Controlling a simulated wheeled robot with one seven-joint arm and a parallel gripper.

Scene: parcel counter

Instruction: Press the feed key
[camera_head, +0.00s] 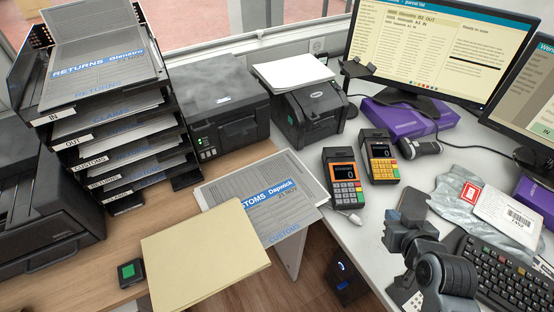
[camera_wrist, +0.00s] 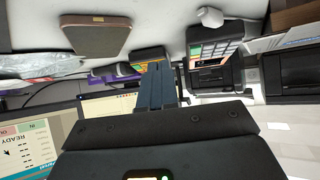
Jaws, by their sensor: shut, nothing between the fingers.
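My gripper (camera_wrist: 159,68) is shut and empty, its blue-grey fingers together in the wrist view. In the head view my dark wrist and arm are at the lower right, above the grey counter. A small black label printer (camera_head: 312,118) stands at the back with white paper on top. A larger dark printer (camera_head: 218,112) with small green lights (camera_head: 206,148) stands left of it. I cannot make out which key is the feed key. My gripper is apart from both printers. Dark printers also show at the right of the upside-down wrist view (camera_wrist: 290,82).
Two card terminals, orange (camera_head: 342,178) and yellow (camera_head: 380,158), stand between my arm and the printers. Paper trays (camera_head: 110,130) rise at left. Monitors (camera_head: 430,45), a keyboard (camera_head: 510,275) and a grey parcel bag (camera_head: 450,200) are at right. A beige envelope (camera_head: 205,258) lies in front.

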